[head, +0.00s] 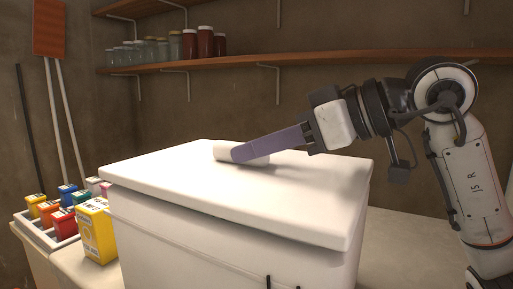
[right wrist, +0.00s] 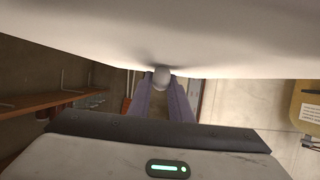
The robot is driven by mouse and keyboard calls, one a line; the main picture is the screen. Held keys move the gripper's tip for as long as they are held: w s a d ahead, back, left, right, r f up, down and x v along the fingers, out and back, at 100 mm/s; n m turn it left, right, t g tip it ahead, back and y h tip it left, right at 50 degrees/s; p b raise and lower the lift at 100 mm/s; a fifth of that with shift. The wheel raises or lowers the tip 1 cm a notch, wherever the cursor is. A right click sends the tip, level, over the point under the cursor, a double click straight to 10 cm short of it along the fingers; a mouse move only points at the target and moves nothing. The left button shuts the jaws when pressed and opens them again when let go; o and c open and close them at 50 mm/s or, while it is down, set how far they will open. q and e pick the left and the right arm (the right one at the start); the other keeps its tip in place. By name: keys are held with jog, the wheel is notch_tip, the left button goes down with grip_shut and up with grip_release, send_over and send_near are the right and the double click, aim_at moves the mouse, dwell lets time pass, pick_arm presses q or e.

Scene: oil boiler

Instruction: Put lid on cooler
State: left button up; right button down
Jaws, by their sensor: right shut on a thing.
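The white cooler (head: 225,240) stands on the table in the head view. Its white lid (head: 190,178) lies over the top of it; the front edge overhangs the body, and I cannot tell whether it is fully seated. A round white handle (head: 228,151) sits on the middle of the lid. My right gripper (head: 238,153) reaches in from the right and is shut on this handle. In the right wrist view the two fingers (right wrist: 160,98) hold the handle's knob-like end (right wrist: 161,77), with the lid's white surface (right wrist: 160,30) filling the top. My left gripper is not seen.
A yellow box (head: 96,232) stands close to the cooler's left side. A tray (head: 38,235) of several coloured boxes is further left. A wooden shelf (head: 330,62) with several jars (head: 205,42) runs along the back wall. The table right of the cooler (head: 415,235) is clear.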

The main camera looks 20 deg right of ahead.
jog(key=shift+f+b, duration=0.55)
dwell(0.6)
jog(key=c, duration=1.9)
grip_release()
notch_tip(320, 180, up, 4)
send_over(325, 177)
jog(key=shift+r, duration=0.1)
